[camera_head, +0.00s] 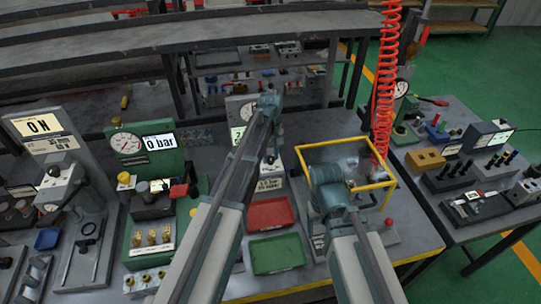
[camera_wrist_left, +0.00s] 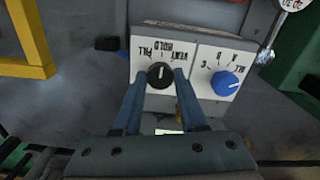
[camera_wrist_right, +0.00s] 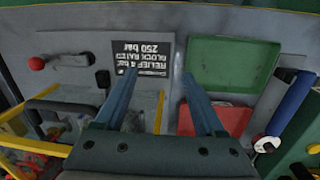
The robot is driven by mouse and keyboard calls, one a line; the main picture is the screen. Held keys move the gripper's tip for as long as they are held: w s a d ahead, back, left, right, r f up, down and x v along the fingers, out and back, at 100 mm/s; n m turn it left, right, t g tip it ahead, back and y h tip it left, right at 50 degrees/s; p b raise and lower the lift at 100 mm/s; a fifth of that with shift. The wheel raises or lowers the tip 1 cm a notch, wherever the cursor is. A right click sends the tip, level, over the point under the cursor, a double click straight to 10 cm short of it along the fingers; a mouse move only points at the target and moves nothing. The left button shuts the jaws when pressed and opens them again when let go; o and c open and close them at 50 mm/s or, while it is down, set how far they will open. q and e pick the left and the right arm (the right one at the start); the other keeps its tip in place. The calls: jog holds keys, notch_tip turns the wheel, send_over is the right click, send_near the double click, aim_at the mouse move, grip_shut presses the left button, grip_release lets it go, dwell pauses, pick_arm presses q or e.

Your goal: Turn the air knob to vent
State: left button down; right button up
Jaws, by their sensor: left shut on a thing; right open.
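The air knob (camera_wrist_left: 160,75) is a black round knob with a white mark, on a white panel with the words FILL, VENT and HOLD, upside down in the left wrist view. My left gripper (camera_wrist_left: 160,78) is shut on it, one finger on each side. Which word the mark points to I cannot tell for sure. In the head view my left gripper (camera_head: 268,108) is at the gauge stand and its arm hides the knob. My right gripper (camera_wrist_right: 160,78) is open and empty above the bench; in the head view it is by the yellow frame (camera_head: 330,144).
A blue knob (camera_wrist_left: 226,83) sits beside the air knob. A red tray (camera_head: 270,214) and a green tray (camera_head: 277,254) lie between my arms. A green gauge block (camera_head: 150,180) showing 0 bar stands at left. A red coiled hose (camera_head: 386,80) hangs at right.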

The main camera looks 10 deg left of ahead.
pick_arm(q)
jog(key=shift+m, duration=0.3)
jog(key=m, duration=0.3)
jog(key=shift+m, duration=2.6)
jog(key=shift+c, duration=2.2)
grip_release()
jog(key=shift+r, duration=0.15)
